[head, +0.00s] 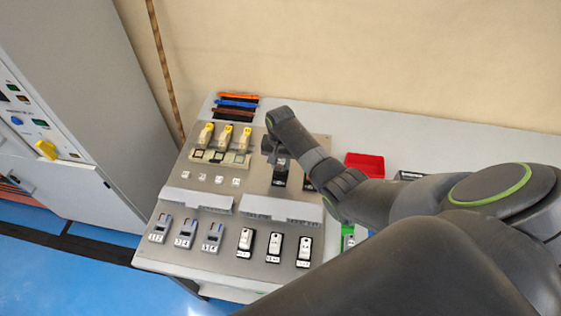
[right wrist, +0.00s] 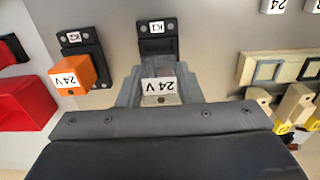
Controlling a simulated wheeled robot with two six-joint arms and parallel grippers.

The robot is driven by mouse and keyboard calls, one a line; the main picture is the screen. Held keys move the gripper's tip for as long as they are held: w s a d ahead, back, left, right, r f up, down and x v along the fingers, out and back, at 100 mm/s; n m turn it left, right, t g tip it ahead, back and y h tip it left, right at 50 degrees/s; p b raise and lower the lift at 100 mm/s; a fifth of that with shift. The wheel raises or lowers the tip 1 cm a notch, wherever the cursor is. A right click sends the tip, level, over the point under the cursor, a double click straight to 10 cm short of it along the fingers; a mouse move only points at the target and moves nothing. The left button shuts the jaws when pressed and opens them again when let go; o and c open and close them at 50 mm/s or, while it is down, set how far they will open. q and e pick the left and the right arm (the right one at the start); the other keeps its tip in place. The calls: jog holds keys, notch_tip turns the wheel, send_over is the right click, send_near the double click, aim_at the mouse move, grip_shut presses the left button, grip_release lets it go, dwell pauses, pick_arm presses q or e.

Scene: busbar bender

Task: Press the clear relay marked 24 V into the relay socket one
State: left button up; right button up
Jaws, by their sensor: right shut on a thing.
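My right gripper (head: 268,150) is over the grey panel, and it also shows in the right wrist view (right wrist: 160,85). Its two grey fingers are shut on the clear relay (right wrist: 160,90), whose white label reads 24 V, upside down in that view. The relay is at the near part of the black relay socket marked K1 (right wrist: 157,42); the label end of the socket is bare. I cannot tell whether the relay's underside touches the socket. In the head view the socket (head: 280,178) shows below the gripper, while the relay is not clearly visible. My left gripper is not in view.
An orange 24 V relay (right wrist: 73,75) sits at a second black socket (right wrist: 84,46) beside K1. A red bin (head: 365,164) stands right of the panel. Yellow-topped parts (head: 226,136) are left of the gripper. Switches (head: 275,247) line the panel's front.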

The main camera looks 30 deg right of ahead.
aim_at(281, 160)
jog(key=shift+p, duration=0.75)
dwell(1.2)
jog(key=shift+s+f+b, duration=0.1)
jog(key=shift+f+b, duration=0.9)
jog(key=shift+f, duration=0.25)
jog(key=o, duration=1.1)
jog(key=shift+r, duration=0.65)
notch_tip(281, 160, up, 16)
jog(key=shift+b, duration=0.65)
